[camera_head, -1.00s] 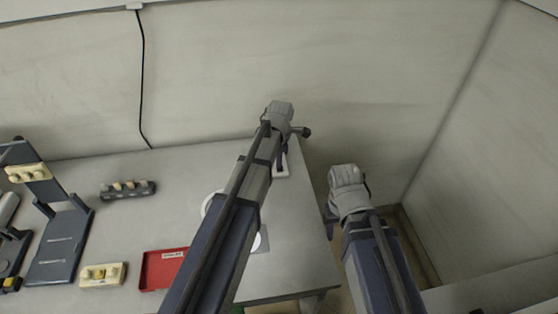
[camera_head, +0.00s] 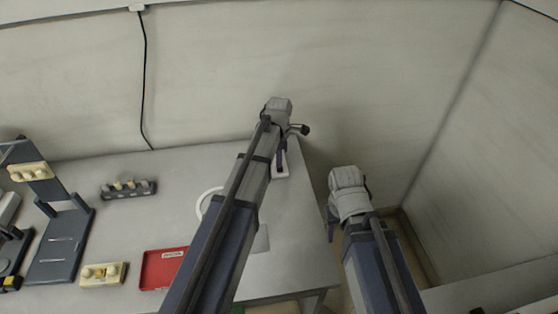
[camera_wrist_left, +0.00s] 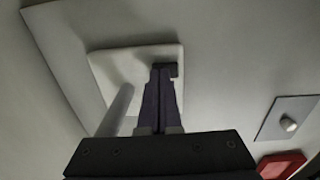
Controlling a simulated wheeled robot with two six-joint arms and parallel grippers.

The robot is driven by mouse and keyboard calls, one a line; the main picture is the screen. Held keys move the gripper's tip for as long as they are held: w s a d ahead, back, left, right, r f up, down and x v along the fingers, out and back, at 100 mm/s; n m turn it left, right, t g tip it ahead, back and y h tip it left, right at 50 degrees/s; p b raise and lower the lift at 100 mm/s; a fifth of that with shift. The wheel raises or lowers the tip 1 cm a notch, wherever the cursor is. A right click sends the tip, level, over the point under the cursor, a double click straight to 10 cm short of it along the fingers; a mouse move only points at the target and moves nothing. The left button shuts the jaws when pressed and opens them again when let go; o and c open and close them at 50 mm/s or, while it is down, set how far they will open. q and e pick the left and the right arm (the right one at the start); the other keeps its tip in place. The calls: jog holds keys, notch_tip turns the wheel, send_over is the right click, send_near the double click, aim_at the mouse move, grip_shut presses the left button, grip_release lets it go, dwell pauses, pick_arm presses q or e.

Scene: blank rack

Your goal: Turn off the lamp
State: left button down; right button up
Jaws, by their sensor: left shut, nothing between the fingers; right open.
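The lamp shows as a pale ring (camera_head: 203,203), partly hidden behind my left arm, and a white base (camera_head: 283,173) near the table's right edge. In the left wrist view, the square white base (camera_wrist_left: 110,62) has a round grey stem (camera_wrist_left: 116,108). My left gripper (camera_head: 281,158) points down at the base. Its dark fingers (camera_wrist_left: 163,72) are shut and empty, with the tips over the base beside the stem; I cannot tell if they touch it. My right gripper (camera_head: 332,220) is open and empty off the table's right side, its fingers mostly hidden.
A red tray (camera_head: 163,269), a cream block with knobs (camera_head: 103,274), a dark knobbed strip (camera_head: 128,189) and a dark stand (camera_head: 60,245) occupy the table's left. A grey plate with a knob (camera_wrist_left: 288,123) lies near the base. A wall stands behind.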

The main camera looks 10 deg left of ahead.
pick_arm(q)
jog(key=shift+s+f, duration=0.25)
jog(key=shift+f, duration=0.05)
pick_arm(e)
jog(key=shift+f, duration=0.3)
